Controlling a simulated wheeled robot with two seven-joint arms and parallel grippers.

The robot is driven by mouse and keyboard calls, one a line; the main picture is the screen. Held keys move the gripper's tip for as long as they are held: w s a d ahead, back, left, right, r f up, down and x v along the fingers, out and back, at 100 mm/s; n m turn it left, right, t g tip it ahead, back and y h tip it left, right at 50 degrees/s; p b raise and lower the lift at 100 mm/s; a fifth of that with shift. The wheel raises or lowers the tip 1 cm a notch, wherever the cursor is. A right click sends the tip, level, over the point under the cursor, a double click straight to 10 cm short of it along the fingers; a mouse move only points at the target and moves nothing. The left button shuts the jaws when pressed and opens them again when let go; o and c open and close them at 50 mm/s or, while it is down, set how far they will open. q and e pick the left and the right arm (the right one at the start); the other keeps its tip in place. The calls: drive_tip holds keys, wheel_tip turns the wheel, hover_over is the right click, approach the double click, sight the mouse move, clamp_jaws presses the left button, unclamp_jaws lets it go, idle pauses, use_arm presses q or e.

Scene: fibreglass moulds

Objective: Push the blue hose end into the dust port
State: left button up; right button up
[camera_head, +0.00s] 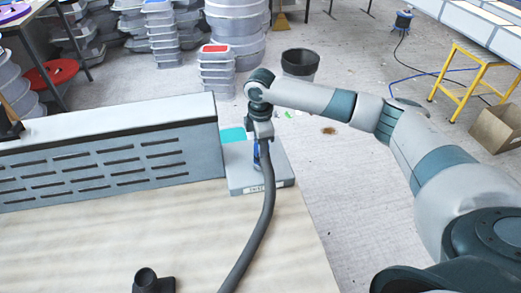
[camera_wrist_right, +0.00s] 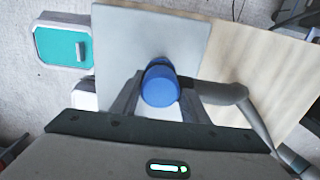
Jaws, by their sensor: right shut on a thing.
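My right gripper (camera_head: 259,143) is shut on the blue hose end (camera_head: 257,157), above the light grey box at the table's far edge. In the wrist view the blue end (camera_wrist_right: 160,85) sits between the two fingers of the gripper (camera_wrist_right: 160,90). The dark grey hose (camera_head: 268,200) hangs from it and curves down to the bottom of the head view. A dark fitting with a short round stub (camera_head: 146,277) stands on the table at the bottom; it looks like the dust port, apart from the hose end. My left gripper is not in view.
A long grey slotted box (camera_head: 105,165) spans the table's back left. The light grey box (camera_head: 275,181) is under my right gripper. The middle of the wooden table (camera_head: 130,230) is clear. A teal-lidded container (camera_wrist_right: 62,47), black bucket (camera_head: 299,65) and yellow stand (camera_head: 467,68) are beyond.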

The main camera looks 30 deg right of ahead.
drive_tip(key=shift+f, duration=0.3)
drive_tip(key=o, duration=1.5)
drive_tip(key=shift+c, duration=0.2)
drive_tip(key=shift+r+b, duration=0.35)
drive_tip(key=shift+r, duration=0.45)
wheel_tip(320, 180, up, 16)
drive_tip(key=b, duration=0.4)
drive_tip(key=shift+s+f, duration=0.2)
